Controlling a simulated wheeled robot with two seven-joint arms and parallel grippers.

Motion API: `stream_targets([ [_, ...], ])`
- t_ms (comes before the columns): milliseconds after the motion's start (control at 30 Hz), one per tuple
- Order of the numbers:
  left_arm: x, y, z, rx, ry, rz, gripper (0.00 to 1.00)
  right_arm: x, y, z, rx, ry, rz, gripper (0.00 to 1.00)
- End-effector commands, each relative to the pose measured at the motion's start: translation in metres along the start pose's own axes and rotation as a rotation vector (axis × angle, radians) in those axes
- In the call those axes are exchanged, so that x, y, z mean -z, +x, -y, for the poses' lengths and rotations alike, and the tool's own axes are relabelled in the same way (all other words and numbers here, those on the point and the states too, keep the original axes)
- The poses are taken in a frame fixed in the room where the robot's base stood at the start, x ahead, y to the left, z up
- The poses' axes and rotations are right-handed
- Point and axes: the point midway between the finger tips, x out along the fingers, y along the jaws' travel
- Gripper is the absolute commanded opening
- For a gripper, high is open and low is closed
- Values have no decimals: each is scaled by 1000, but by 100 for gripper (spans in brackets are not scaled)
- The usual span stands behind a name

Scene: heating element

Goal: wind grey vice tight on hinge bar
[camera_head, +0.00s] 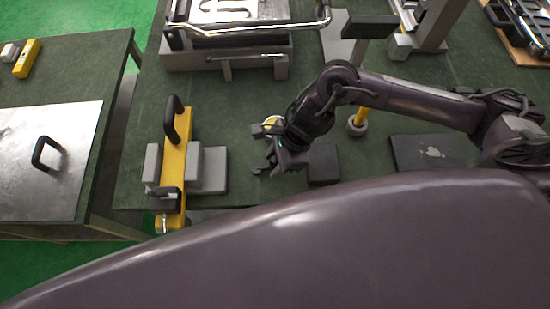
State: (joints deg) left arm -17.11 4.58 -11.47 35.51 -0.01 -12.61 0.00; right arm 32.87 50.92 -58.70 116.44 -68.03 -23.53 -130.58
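A yellow bar (176,155) with a black loop handle (173,118) at its far end lies lengthwise on the dark green bench, left of centre. I take it as the hinge bar. Grey vice blocks stand on both sides of it, a larger one (210,170) on the right and a smaller one (152,163) on the left. A dark part with a small metal piece (164,222) sits at its near end. Whether the blocks press on the bar cannot be told. My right gripper (262,150) is open and empty, right of the vice and apart from it. My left gripper is out of view.
A metal-framed fixture (225,55) stands at the back. A yellow-handled tool (358,120) and a dark flat plate (428,152) lie near my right arm. A side table with a metal plate (45,150) stands left across a gap. My own body hides the near bench.

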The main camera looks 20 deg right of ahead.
Motion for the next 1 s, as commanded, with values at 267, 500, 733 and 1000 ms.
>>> stream_targets([
  [267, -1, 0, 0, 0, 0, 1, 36, 0, 0, 0, 0, 0, 0, 0],
  [500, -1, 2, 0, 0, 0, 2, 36, 0, 0, -1, 9, 20, 0, 0],
  [733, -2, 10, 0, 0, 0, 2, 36, 0, 2, -6, 48, 114, 1, 0],
  [1000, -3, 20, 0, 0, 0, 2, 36, -6, 3, -16, 135, 326, 3, 0],
])
